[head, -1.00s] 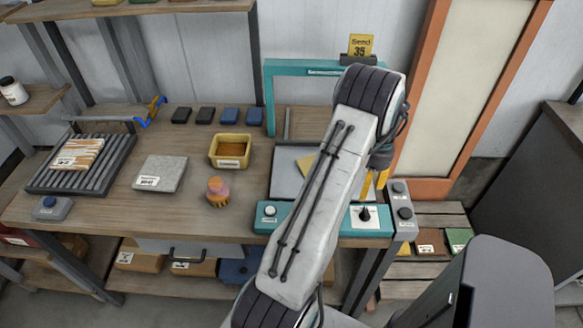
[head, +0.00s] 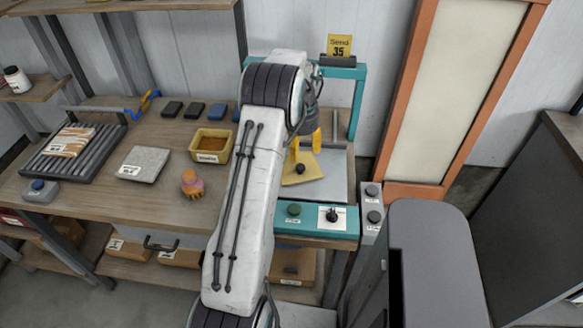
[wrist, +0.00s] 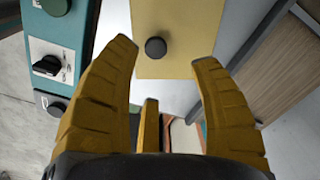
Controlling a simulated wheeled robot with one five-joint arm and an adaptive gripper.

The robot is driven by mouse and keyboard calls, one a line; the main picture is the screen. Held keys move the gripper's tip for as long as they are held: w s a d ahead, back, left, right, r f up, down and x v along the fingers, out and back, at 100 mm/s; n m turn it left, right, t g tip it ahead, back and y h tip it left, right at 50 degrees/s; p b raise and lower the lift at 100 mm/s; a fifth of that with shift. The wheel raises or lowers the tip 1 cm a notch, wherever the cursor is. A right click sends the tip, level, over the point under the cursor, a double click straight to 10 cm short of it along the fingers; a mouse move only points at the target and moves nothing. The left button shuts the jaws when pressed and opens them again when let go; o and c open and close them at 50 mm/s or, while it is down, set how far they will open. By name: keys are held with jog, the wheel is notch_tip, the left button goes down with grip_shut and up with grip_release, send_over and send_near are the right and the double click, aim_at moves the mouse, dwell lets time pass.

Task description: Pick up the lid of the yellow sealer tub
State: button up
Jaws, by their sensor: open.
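A yellow plate with a dark round knob (head: 302,169), which looks like a lid, lies on the grey bed of the teal-framed machine. The wrist view shows the plate (wrist: 190,55) and its knob at the top centre. The yellow tub (head: 211,158) stands open on the bench to the left, with orange-brown contents. My gripper (wrist: 165,55) is open and empty, its yellow fingers on either side of the knob in the wrist picture. I cannot tell its height above the plate. In the head view my gripper (head: 306,146) appears at the plate's far side, partly hidden by my arm.
The teal front panel (head: 317,225) carries a green button and a black dial. The teal frame (head: 358,105) rises behind the plate. An orange-framed panel (head: 397,140) stands at right. An orange-pink knobbed thing (head: 192,184) and a grey slab (head: 143,164) stand left of my arm.

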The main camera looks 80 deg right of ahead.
aim_at(300, 166)
jog(key=shift+a+m, duration=0.25)
jog(key=shift+m, duration=1.05)
jog(key=shift+f+m, duration=0.3)
jog(key=shift+m, duration=0.1)
jog(key=shift+f+p, duration=1.1)
jog(key=shift+f, duration=2.3)
grip_shut()
